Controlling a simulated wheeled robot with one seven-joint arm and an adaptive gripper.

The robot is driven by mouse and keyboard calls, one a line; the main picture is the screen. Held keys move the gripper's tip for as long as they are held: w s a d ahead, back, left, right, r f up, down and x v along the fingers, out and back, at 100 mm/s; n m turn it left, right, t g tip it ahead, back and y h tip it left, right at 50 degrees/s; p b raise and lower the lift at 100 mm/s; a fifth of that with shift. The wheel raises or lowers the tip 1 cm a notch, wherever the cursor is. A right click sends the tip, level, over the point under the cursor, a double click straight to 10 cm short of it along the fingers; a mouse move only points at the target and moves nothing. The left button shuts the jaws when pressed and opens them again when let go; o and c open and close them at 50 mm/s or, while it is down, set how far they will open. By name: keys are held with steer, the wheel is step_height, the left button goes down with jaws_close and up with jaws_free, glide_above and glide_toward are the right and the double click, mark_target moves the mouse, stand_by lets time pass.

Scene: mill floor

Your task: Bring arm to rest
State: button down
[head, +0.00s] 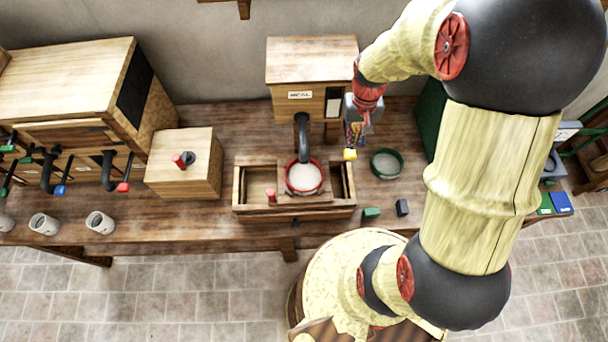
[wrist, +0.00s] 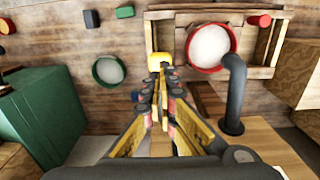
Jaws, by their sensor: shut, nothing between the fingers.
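My gripper (head: 350,150) hangs from my raised arm above the bench, just right of the wooden meal box (head: 311,62). In the wrist view my gripper (wrist: 159,66) points away from the camera. Its yellow fingertips are together with nothing between them. In the wrist view they appear beside a red-rimmed bowl of pale meal (wrist: 208,46). That red-rimmed bowl (head: 304,189) sits under the dark spout (head: 302,140) in the head view. I cannot tell the exact height of the fingertips above the bench.
A green-rimmed bowl (head: 386,163) stands right of my gripper, with a green block (head: 371,213) and a dark block (head: 402,207) in front. A green box (wrist: 45,115) is close to my arm. A wooden block (head: 184,163) and several grey cups (head: 100,222) are at left.

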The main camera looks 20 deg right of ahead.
steer(key=shift+s, duration=0.1)
stand_by(0.3)
steer(key=s+a+n+t+b, duration=0.3)
steer(key=s+a+b, duration=0.9)
steer(key=b, duration=1.1)
steer(key=t, duration=0.2)
steer(key=shift+r+t+b, duration=0.3)
steer(key=shift+b, duration=0.05)
